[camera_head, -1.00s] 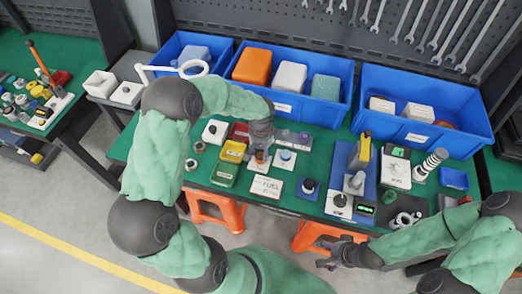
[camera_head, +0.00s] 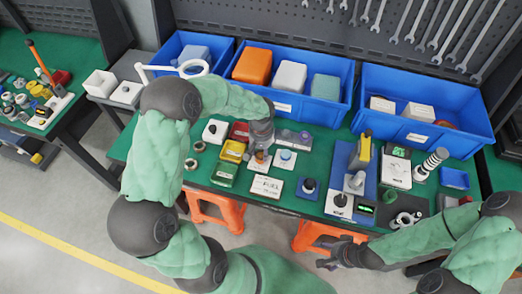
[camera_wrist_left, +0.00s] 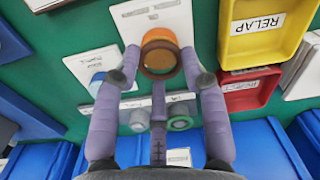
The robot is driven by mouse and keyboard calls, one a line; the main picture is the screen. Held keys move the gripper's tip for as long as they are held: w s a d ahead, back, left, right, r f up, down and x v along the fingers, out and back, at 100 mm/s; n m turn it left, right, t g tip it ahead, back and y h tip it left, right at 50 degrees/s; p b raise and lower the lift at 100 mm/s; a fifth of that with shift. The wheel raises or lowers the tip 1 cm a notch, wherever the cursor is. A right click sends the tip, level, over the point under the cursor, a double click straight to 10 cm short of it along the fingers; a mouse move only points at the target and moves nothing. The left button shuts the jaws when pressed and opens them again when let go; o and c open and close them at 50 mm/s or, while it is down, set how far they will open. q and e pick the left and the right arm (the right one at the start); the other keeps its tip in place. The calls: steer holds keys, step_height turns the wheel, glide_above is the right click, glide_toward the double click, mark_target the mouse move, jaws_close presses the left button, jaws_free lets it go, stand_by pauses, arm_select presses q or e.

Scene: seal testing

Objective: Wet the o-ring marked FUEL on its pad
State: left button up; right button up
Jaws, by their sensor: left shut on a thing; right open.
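My left gripper (camera_wrist_left: 160,62) is shut on a dark brown o-ring (camera_wrist_left: 158,66), held level with its fingertips. The ring is at the round orange pad (camera_wrist_left: 160,38) on a white labelled base (camera_wrist_left: 150,14); I cannot tell whether they touch. In the head view my left gripper (camera_head: 260,152) is over the same base, and its fingers partly hide the pad. A white card marked FUEL (camera_head: 267,187) lies just in front. A blue pad (camera_head: 285,155) on another white base is to the right. My right gripper (camera_head: 335,254) is open and empty before the bench's front edge.
A yellow tray marked RELAP (camera_wrist_left: 262,30), a red tray (camera_wrist_left: 248,90) and a green tray (camera_head: 224,174) stand beside the pad. Blue bins (camera_head: 283,101) line the back. A test fixture (camera_head: 341,204) stands to the right.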

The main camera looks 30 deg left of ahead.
arm_select(q)
steer(key=shift+f+b, duration=0.45)
stand_by(1.6)
steer(key=shift+r, duration=0.1)
steer(key=shift+r+p, duration=1.6)
steer(key=shift+r, duration=0.85)
